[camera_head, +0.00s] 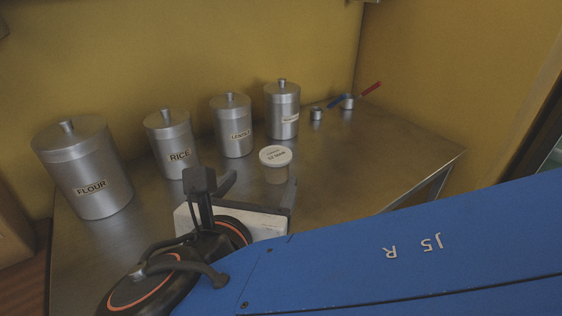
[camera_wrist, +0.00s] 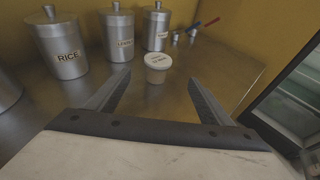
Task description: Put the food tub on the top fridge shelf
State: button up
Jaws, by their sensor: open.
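The food tub (camera_head: 276,166) is a small pale cup with a white, labelled lid. It stands upright on the steel table, in front of the row of canisters. In the wrist view the tub (camera_wrist: 157,68) is beyond the fingertips, between their lines. My gripper (camera_head: 258,186) is open and empty, close in front of the tub and apart from it. Both fingers of my gripper (camera_wrist: 160,80) show in the wrist view. An open fridge (camera_wrist: 295,95) with shelves shows at the right edge of the wrist view; which shelf is the top one I cannot tell.
Steel canisters stand behind the tub: flour (camera_head: 85,170), rice (camera_head: 172,145), a third (camera_head: 232,127) and a fourth (camera_head: 283,112). Measuring cups with a blue handle (camera_head: 335,102) and a red handle (camera_head: 371,88) lie behind right. The table's (camera_head: 385,160) right part is clear.

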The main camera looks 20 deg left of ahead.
aim_at(274, 158)
jog(key=x, duration=1.1)
jog(key=shift+w+f, duration=0.15)
jog(key=shift+w, duration=0.1)
jog(key=shift+a+f+x, duration=0.1)
jog(key=shift+f+x, duration=0.05)
jog(key=shift+x, duration=1.2)
jog(key=shift+a+f+x, duration=0.1)
jog(key=shift+f+x, duration=0.05)
jog(key=shift+x, duration=1.2)
jog(key=shift+s, duration=0.2)
jog(key=c, duration=1.2)
jog(key=shift+r, duration=0.15)
